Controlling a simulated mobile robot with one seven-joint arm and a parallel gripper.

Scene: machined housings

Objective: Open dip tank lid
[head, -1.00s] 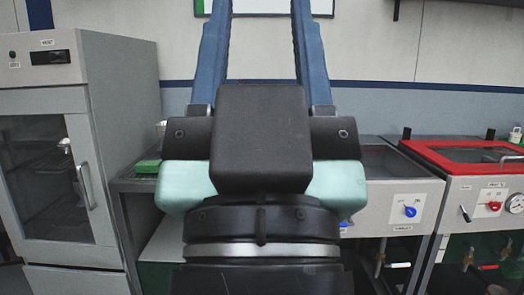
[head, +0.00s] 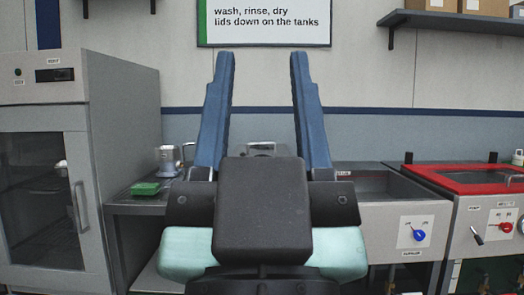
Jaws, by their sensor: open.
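A tank with a red-rimmed top (head: 478,178) stands at the right edge in the head view. Its lid looks like a red frame around a glassy panel, lying flat, with a metal handle partly cut off by the picture edge. My gripper (head: 262,62) is in the middle of the view, its two long blue fingers pointing up and spread wide apart. It is open with nothing between the fingers, well left of the red-rimmed tank and apart from it.
A steel basin (head: 375,187) with a blue knob (head: 419,235) adjoins the tank on its left. A grey cabinet (head: 122,110) with a glazed door stands at left. A green item (head: 145,188) and a metal vessel (head: 167,160) sit on the counter. A shelf (head: 450,19) hangs above right.

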